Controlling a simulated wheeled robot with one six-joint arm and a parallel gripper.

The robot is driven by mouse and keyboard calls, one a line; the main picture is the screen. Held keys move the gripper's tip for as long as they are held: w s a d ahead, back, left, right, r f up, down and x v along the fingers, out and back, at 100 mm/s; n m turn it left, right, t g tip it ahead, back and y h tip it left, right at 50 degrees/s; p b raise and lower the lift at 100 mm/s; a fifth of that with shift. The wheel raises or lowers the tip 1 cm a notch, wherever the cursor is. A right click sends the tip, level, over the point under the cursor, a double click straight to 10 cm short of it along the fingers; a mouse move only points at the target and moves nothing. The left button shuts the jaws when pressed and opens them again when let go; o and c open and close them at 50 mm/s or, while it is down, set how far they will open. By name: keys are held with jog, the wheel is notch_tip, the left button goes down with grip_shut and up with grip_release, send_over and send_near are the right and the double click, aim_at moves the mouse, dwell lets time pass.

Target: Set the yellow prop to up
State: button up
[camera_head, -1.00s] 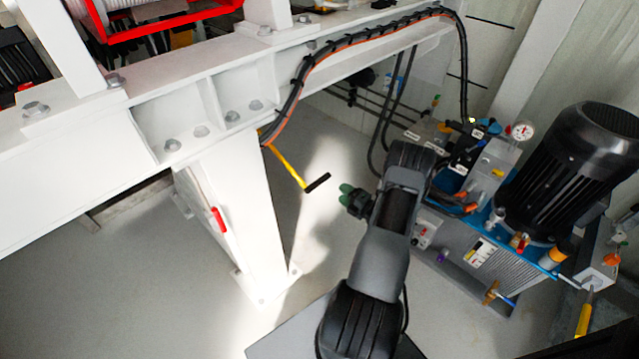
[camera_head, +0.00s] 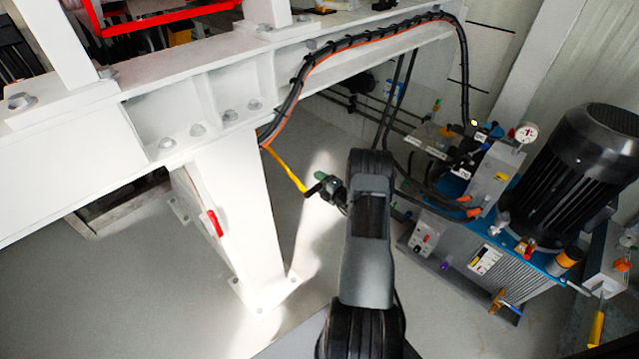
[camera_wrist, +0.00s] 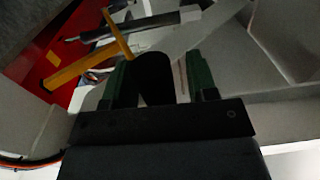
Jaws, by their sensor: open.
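The yellow prop (camera_head: 285,170) is a thin rod that hangs slanting down to the right from under the white beam. Its black handle (camera_head: 313,188) is at its lower end, partly hidden by my gripper (camera_head: 322,184). In the wrist view, the black handle (camera_wrist: 152,75) stands between the two green fingers of my gripper (camera_wrist: 160,82). The fingers are apart, with a gap visible at least on the right of the handle. Yellow bars (camera_wrist: 86,62) show beyond the handle, up and to the left.
The white beam (camera_head: 60,135) and its leg (camera_head: 240,210) are close on the left, with a red handle (camera_head: 215,223) on the leg. Black hoses (camera_head: 390,100) hang behind my arm. A pump unit with a black motor (camera_head: 580,170) stands at right. Grey floor (camera_head: 130,290) is clear at lower left.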

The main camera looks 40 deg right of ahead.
jog(key=shift+w, duration=0.1)
grip_shut()
dwell(0.5)
